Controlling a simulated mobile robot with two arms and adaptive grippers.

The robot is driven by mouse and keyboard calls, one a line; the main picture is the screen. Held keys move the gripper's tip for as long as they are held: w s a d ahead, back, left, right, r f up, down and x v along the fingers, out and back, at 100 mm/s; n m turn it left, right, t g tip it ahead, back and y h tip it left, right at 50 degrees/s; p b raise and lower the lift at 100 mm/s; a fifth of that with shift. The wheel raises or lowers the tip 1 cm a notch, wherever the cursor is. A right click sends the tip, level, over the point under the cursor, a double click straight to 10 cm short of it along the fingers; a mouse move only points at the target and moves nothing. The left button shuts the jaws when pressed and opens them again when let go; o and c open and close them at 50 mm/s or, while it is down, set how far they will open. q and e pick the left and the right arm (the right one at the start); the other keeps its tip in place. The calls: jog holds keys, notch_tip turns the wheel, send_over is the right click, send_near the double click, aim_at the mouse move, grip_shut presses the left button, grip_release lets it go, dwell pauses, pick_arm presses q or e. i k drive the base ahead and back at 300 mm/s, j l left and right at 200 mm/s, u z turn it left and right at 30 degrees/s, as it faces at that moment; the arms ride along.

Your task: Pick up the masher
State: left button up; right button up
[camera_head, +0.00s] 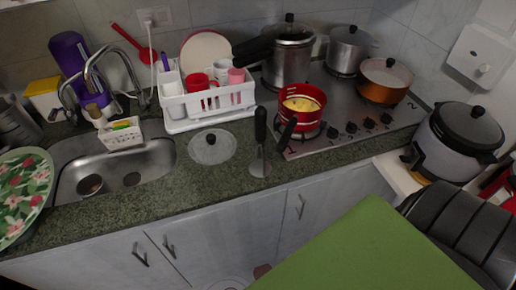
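What looks like the masher (261,150) is on the granite countertop, left of the stove's front corner. It has a black handle pointing toward the back and a round metal head at the front edge side. I cannot tell whether it lies flat or stands tilted. The black handle of a red pan (301,117) is close to its right. Neither of my grippers shows in the head view.
A clear lid (212,146) lies left of the masher. Behind stands a white dish rack (207,101) with cups. The stove (345,112) holds several pots. A sink (117,172) is at left. A green surface (365,250) fills the front.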

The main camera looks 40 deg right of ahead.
aim_at(260, 169)
jog(key=z, duration=1.4)
jog(key=k+j+z, duration=0.15)
jog(key=j+z, duration=0.15)
jog(key=k+j+z, duration=0.25)
jog(key=j, duration=0.2)
jog(key=k+j+z, duration=0.1)
jog(key=j+z, duration=0.2)
jog(key=j, duration=0.1)
